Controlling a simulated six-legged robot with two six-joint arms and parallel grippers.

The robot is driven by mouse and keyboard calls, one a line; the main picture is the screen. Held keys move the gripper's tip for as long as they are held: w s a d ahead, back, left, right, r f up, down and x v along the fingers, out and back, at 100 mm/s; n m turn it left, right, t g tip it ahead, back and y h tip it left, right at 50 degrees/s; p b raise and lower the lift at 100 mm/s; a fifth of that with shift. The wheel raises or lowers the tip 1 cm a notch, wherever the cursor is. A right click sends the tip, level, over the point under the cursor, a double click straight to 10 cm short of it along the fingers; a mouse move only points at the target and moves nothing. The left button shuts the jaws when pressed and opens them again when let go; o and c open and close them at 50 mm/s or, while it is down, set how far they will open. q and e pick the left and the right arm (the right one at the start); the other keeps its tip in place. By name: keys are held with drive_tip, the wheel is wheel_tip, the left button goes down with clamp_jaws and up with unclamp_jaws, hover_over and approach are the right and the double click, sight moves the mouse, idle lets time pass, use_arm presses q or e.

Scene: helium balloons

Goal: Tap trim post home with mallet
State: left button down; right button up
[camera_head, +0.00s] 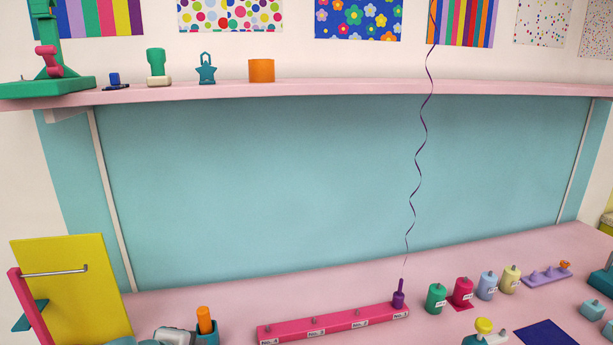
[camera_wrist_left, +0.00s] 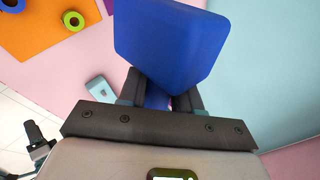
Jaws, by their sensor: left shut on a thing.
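My left gripper (camera_wrist_left: 158,98) is shut on a blue block-shaped thing (camera_wrist_left: 172,42), which looks like the mallet's head; its handle is mostly hidden between the fingers. In the head view the held thing does not show. A pink rail (camera_head: 333,320) with several labelled places and short grey pegs lies on the bench. I cannot tell for sure which part is the trim post.
A yellow panel (camera_head: 75,290) stands at left, near an orange cylinder (camera_head: 204,320) in a teal holder. Several coloured weights, including a green one (camera_head: 436,298), stand right of the rail. A pink shelf (camera_head: 330,88) crosses above. The bench behind the rail is clear.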

use_arm(q)
drive_tip(key=s+f, duration=0.1)
drive_tip(key=s+d+f+n+y, duration=0.1)
drive_tip(key=shift+s+f+n, duration=0.25)
drive_tip(key=shift+f+n, duration=0.05)
drive_tip(key=shift+f, duration=0.05)
drive_tip(key=shift+s+d+m, duration=0.1)
drive_tip(key=shift+m, duration=0.3)
